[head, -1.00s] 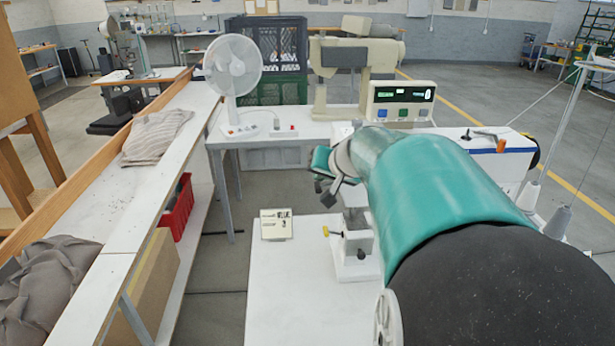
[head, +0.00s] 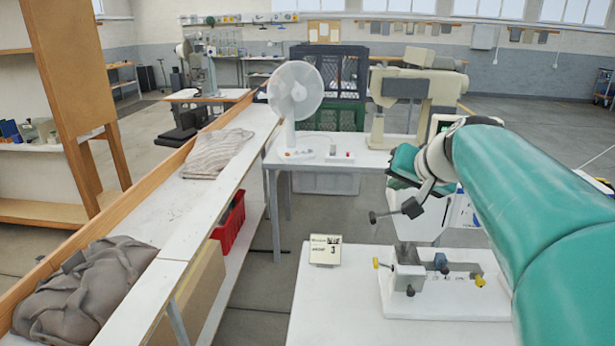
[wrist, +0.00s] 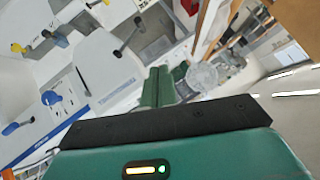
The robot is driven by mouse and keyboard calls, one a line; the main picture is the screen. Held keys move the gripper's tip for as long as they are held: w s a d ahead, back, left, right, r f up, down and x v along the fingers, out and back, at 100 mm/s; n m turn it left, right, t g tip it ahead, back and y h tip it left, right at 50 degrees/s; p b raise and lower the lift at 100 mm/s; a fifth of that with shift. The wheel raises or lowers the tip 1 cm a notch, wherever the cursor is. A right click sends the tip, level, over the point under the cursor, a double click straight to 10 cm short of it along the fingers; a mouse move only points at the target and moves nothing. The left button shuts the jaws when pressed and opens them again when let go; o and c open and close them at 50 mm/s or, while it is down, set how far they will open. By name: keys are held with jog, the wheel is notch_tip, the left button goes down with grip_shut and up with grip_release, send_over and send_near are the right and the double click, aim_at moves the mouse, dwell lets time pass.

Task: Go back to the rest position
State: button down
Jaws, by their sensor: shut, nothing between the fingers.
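The eyelet press (head: 409,272) stands on the white worktable, with yellow knobs and a dark lever handle (head: 411,208) above it. My gripper (head: 402,165) is above and behind the press in the head view, at the end of my teal arm. It holds nothing. In the wrist view the two green fingers (wrist: 159,74) lie together, pointing away from the camera. My arm hides part of the table's right side and the area behind it.
A card (head: 325,250) lies on the worktable, left of the press. A white fan (head: 295,95) and a beige machine (head: 405,85) stand on the back table. A long bench with grey cloth (head: 85,290) runs along the left. Floor shows between bench and worktable.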

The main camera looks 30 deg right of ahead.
jog(key=s+a+f+n+g+y, duration=0.15)
jog(key=a+f, duration=0.25)
jog(key=a, duration=0.5)
jog(key=a+f+n+g+y, duration=0.1)
jog(key=a+f+n, duration=0.25)
jog(key=a, duration=0.55)
jog(key=s+a+f+n+g, duration=0.1)
jog(key=s+a+f+n, duration=0.2)
jog(key=s+a+f, duration=0.4)
jog(key=a+f, duration=0.1)
jog(key=a, duration=0.2)
jog(key=shift+s+a+n+g, duration=0.15)
jog(key=shift+s+n+g, duration=0.2)
jog(key=shift+s+n, duration=0.05)
jog(key=shift+f+h, duration=0.1)
jog(key=shift+h, duration=0.15)
